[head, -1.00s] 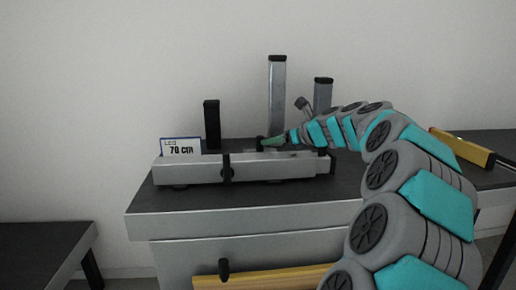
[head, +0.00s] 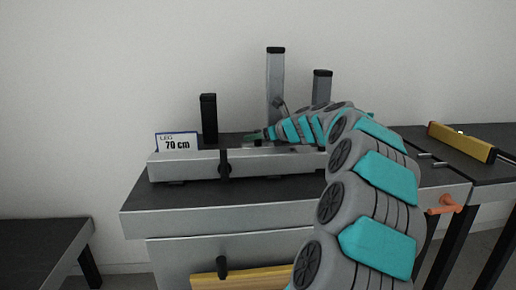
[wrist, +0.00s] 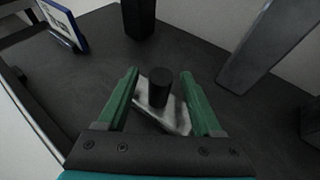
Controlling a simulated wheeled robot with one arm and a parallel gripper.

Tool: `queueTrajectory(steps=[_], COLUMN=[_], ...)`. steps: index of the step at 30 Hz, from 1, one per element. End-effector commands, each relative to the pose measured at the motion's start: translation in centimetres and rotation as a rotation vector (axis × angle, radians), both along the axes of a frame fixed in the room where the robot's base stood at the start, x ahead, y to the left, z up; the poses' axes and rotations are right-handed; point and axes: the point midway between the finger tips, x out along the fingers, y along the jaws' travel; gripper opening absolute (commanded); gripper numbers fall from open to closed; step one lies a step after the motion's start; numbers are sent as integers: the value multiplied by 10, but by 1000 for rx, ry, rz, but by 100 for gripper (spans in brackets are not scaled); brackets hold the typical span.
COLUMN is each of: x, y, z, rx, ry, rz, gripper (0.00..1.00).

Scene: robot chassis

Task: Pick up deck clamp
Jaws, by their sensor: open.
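The deck clamp seems to be the small pale metal plate with an upright black knob (wrist: 158,88) in the wrist view. It sits on the dark bench top between my two green fingers. My gripper (wrist: 159,73) is open, with one finger on each side of the knob and a visible gap on both sides. In the head view my gripper (head: 260,135) is low over the bench, behind the long grey metal bar. The clamp is too small and covered to make out there.
The grey bar (head: 190,165) lies along the bench front (head: 150,198). A "LEG 70 cm" card (head: 177,143), a black post (head: 208,118) and two grey posts (head: 275,85) (head: 322,88) stand around. A yellow bar (head: 462,142) lies on the right-hand bench.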

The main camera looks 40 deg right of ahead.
Motion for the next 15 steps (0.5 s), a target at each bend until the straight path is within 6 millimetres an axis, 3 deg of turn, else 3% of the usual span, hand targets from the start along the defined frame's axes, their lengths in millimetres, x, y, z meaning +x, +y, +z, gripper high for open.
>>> queueTrajectory(steps=[3,15], x=[0,-1], y=[0,0], z=[0,0], rx=[0,0], ry=[0,0], rz=[0,0], gripper=[67,22])
